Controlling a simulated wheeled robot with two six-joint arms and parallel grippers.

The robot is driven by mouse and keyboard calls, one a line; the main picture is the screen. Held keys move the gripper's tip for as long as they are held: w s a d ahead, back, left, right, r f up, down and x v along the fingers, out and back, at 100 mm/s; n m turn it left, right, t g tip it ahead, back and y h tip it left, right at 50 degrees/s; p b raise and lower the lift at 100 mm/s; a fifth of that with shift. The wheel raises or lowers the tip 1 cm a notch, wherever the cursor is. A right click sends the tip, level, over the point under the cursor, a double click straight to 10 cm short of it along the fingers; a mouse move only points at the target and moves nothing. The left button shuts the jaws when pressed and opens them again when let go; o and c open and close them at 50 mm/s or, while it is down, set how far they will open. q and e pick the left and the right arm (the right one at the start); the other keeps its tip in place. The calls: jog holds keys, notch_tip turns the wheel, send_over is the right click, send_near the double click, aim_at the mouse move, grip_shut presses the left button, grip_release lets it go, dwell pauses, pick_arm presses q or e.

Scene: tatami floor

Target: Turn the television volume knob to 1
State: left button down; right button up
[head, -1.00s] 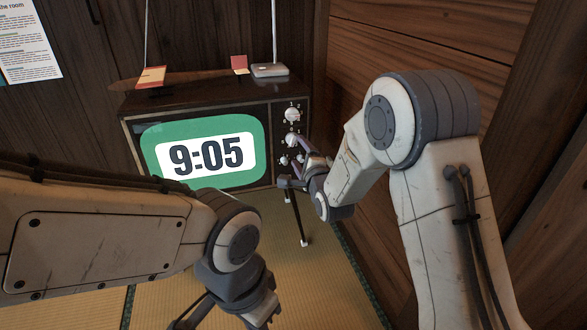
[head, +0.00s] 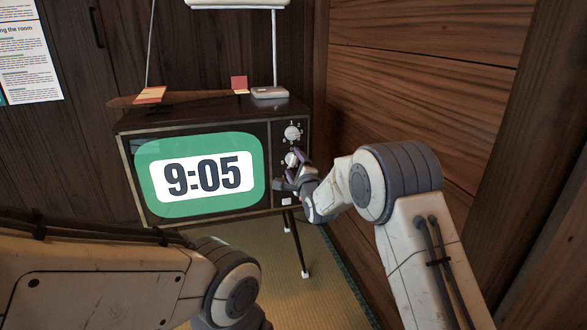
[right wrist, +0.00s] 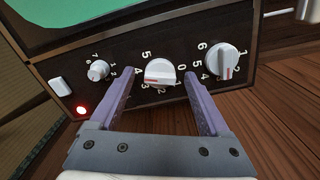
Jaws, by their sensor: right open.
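The television (head: 150,225) stands against the wall and shows 9:05 on a green and white screen. White knobs run down its right panel: an upper knob (head: 292,133) and a middle knob (head: 291,158). In the right wrist view the middle knob (right wrist: 160,72) has a red mark low on its face, by digits partly hidden; I cannot tell its exact setting. My right gripper (right wrist: 160,80) is open, its purple fingers on either side of this knob, with gaps showing. It also shows in the head view (head: 291,170). My left gripper is out of view.
A smaller numbered knob (right wrist: 98,70), a white button (right wrist: 60,86) and a lit red lamp (right wrist: 81,110) are on the panel. The upper knob (right wrist: 226,60) is close to one finger. A wooden wall stands right of the television.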

jog(key=shift+w+a, duration=0.1)
jog(key=shift+w, duration=0.2)
grip_shut()
